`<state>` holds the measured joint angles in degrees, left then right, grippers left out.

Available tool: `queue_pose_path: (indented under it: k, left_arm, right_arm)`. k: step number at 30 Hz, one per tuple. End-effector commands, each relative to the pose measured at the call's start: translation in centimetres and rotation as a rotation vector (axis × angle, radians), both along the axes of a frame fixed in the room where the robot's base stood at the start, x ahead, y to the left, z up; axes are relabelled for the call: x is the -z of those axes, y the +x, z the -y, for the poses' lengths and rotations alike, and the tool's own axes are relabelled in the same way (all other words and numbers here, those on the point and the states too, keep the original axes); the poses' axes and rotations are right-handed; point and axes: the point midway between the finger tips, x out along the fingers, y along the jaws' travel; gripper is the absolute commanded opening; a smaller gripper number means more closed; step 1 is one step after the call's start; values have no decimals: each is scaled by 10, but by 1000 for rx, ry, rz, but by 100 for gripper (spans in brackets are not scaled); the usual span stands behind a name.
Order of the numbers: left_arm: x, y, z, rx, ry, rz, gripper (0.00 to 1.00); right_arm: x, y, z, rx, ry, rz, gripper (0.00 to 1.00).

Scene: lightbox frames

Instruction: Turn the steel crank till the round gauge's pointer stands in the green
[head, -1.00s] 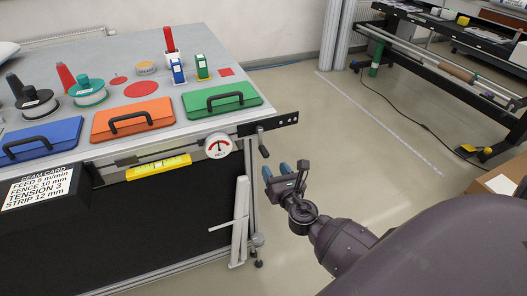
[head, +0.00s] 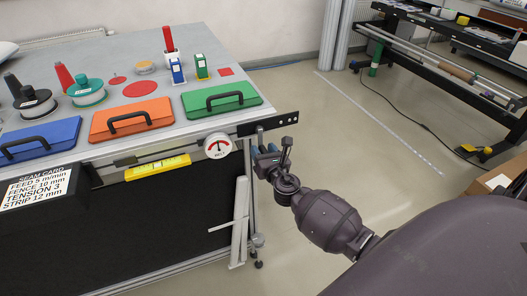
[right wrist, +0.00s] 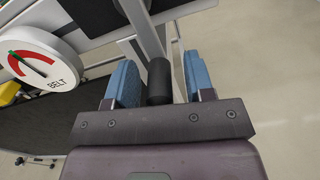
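The steel crank (head: 260,132) hangs at the table's front right corner. In the right wrist view its dark cylindrical handle (right wrist: 159,78) stands between the blue fingers, with a gap on both sides. My right gripper (head: 265,150) is open around the handle; it also shows in the right wrist view (right wrist: 160,86). In the head view its fingers hide much of the handle. The round white gauge (head: 217,146), marked BELT, sits left of the crank. It shows a red arc and a small green part in the right wrist view (right wrist: 38,60).
A yellow level (head: 157,168) lies along the front rail left of the gauge. A green case (head: 238,99) and an orange case (head: 150,105) rest on the table above. A black perforated bar (head: 282,121) juts out past the corner.

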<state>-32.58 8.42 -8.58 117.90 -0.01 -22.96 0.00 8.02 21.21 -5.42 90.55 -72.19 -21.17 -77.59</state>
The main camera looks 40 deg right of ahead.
Motion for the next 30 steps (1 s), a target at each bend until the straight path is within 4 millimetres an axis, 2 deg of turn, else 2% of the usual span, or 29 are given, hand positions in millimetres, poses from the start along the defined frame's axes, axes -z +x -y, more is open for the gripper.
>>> queue_pose_path:
  k: [1,9,20,30]
  left_arm:
    - [0,1,0,0,0,1,43]
    - [0,1,0,1,-1,2,43]
    - [4,-1,0,0,0,-5,43]
    - [8,-2,0,1,0,-13,43]
  right_arm:
    - [0,0,0,0,0,0,43]
    - [0,0,0,0,0,0,1]
    - [1,0,-4,0,55,12,0]
    - [-1,4,-17,2,293,69,0]
